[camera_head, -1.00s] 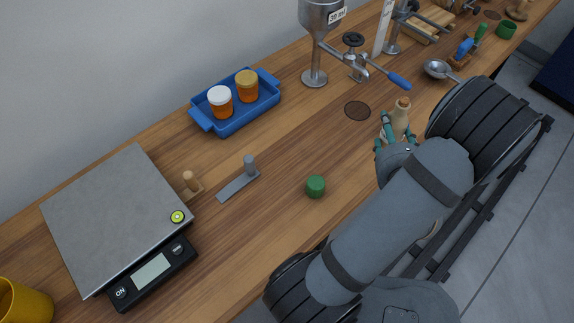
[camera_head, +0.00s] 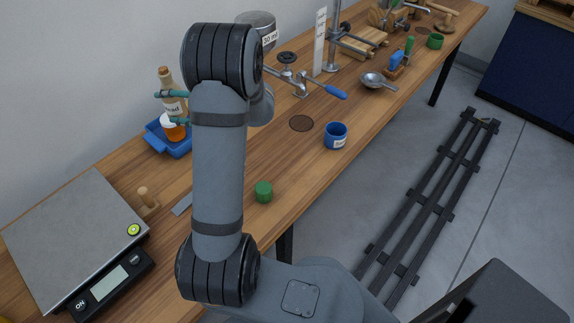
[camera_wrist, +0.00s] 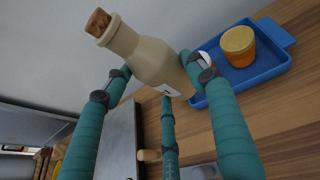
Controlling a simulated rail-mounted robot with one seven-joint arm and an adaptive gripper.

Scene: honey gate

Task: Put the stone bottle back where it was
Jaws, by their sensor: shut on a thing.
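The stone bottle (camera_head: 166,80) is beige with a cork and a white label. My gripper (camera_head: 172,108) is shut on it, with teal fingers around its body. In the head view the bottle appears over the blue tray, near the wall, upright or nearly so. In the wrist view the stone bottle (camera_wrist: 150,58) fills the upper middle, cork toward the upper left, and looks clear of the table. A dark round mark (camera_head: 301,123) on the tabletop is empty.
The blue tray (camera_head: 156,147) holds jars, one orange jar (camera_head: 173,131) showing below the bottle. A scale (camera_head: 70,240) stands left. A green cap (camera_head: 264,192) and blue cup (camera_head: 336,138) stand near the front edge. A steel dispenser (camera_head: 258,28) stands behind my arm.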

